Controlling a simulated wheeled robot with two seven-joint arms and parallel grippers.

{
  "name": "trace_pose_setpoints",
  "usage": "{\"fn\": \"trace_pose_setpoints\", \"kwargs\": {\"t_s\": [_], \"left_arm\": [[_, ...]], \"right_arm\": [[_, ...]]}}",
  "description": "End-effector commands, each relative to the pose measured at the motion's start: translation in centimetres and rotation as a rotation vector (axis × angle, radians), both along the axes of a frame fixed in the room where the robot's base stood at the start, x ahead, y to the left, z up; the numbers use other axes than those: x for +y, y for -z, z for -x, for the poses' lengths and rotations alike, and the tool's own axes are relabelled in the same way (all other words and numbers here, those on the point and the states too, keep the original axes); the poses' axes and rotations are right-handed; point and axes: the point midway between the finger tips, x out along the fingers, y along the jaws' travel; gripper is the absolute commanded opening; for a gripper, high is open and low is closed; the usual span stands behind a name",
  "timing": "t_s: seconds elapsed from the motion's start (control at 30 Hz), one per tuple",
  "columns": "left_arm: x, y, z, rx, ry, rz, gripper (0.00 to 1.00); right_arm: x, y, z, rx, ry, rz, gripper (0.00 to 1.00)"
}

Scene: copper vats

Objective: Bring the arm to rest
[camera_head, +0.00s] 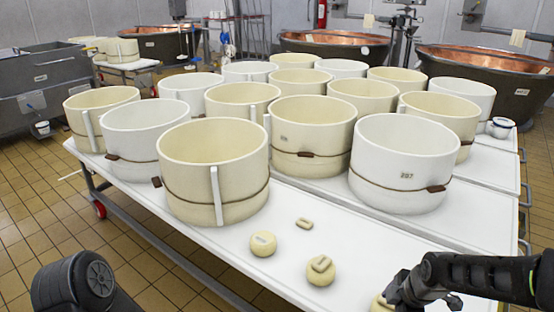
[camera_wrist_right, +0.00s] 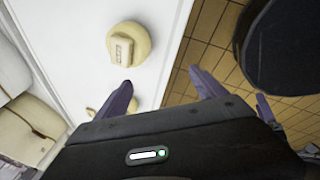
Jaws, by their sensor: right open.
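My right gripper (camera_head: 412,294) is low over the near edge of the white table (camera_head: 350,243) in the head view. In the right wrist view its two purple fingers (camera_wrist_right: 162,90) are spread with nothing between them. A pale round cheese (camera_wrist_right: 128,43) with a small block on top lies on the table ahead of the fingertips, apart from them. In the head view a pale piece (camera_head: 381,304) shows partly behind the right gripper. My left gripper is out of view; only a dark link of my left arm shows at the bottom left.
Several cream and white round moulds (camera_head: 213,170) crowd the table. Near its front lie a small cheese (camera_head: 263,243), another with a block on top (camera_head: 320,271) and a loose block (camera_head: 303,223). Copper vats (camera_head: 487,72) stand behind. Tiled floor (camera_head: 30,215) is open at left.

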Motion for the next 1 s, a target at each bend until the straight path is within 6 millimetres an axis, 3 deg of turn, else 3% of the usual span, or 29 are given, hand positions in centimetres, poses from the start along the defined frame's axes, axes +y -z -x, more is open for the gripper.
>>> {"fn": "trace_pose_setpoints", "kwargs": {"t_s": [0.17,0.27,0.37,0.43,0.6,0.7,1.0], "left_arm": [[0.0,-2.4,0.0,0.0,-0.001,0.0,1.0],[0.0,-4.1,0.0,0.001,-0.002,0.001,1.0],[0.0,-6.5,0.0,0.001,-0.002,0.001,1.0],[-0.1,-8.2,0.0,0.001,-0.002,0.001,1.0],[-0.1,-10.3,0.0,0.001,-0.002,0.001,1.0],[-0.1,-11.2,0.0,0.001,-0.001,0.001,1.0],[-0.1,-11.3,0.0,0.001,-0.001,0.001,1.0]], "right_arm": [[5.9,3.7,0.0,0.039,0.561,-0.306,0.81],[9.5,6.1,1.7,0.119,0.895,-0.47,0.81],[13.3,8.5,5.7,0.242,1.225,-0.589,0.81],[15.7,10.0,9.6,0.335,1.402,-0.613,0.81],[18.9,11.8,17.5,0.49,1.467,-0.527,0.81],[20.0,11.9,20.3,0.549,1.453,-0.485,0.81],[20.4,12.1,20.8,0.561,1.442,-0.475,0.81]]}}
